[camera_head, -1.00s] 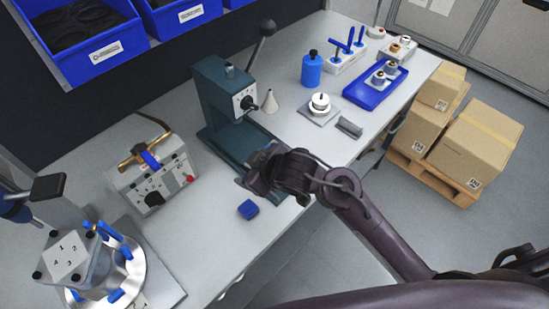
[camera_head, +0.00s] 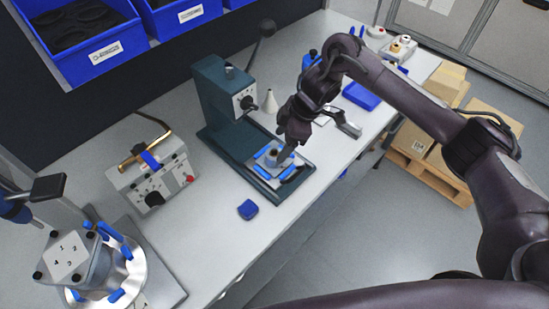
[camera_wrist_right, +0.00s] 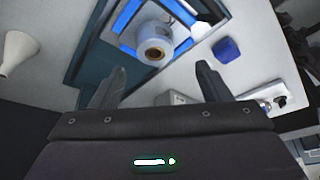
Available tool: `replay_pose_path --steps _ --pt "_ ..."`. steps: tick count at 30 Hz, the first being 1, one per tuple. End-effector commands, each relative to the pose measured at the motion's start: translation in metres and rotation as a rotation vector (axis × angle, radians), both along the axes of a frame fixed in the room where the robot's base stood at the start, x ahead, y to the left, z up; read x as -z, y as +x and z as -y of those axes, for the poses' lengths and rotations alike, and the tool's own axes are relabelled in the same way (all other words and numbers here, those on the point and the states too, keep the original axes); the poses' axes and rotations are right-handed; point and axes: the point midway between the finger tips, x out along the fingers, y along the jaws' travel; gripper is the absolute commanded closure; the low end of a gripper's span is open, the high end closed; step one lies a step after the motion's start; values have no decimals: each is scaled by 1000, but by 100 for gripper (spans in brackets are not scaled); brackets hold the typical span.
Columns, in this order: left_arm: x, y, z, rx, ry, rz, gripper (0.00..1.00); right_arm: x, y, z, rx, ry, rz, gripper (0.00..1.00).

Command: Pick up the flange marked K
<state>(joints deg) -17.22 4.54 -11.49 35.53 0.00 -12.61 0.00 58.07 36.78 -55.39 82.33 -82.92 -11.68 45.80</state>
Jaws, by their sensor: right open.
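No letter K is legible on any part, so I cannot tell which one is the flange marked K. A pale round part with a brass-coloured bore (camera_wrist_right: 153,42) sits in a blue-edged fixture on the press base; it also shows in the head view (camera_head: 270,155). My right gripper (camera_head: 288,137) is just above and beside this part. In the right wrist view, the open jaws (camera_wrist_right: 160,72) are empty, and the part lies beyond the fingertips. The blue tray (camera_head: 361,96) at the back right is partly hidden by my right arm. My left gripper is not in view.
The green press (camera_head: 222,95) stands close left of my right gripper, its lever rising behind. A blue block (camera_head: 248,209) lies near the front table edge. A grey control box (camera_head: 154,178) and a clamped round fixture (camera_head: 115,270) stand left. A white cone (camera_head: 270,101) stands behind.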

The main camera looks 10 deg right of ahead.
Motion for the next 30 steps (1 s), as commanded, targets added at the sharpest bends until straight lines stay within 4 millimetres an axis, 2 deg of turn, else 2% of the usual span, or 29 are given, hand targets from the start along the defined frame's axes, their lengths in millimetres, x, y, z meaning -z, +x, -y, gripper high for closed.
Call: replay_pose_path --steps 9,13,22,30 --pt "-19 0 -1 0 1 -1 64 37 7 -12 1 1 -2 30" --pt "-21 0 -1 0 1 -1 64 54 9 -18 -1 1 1 30" --pt "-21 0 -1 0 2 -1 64 61 10 -20 -1 1 5 30" --pt "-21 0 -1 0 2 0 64 61 10 -20 -1 1 5 64"
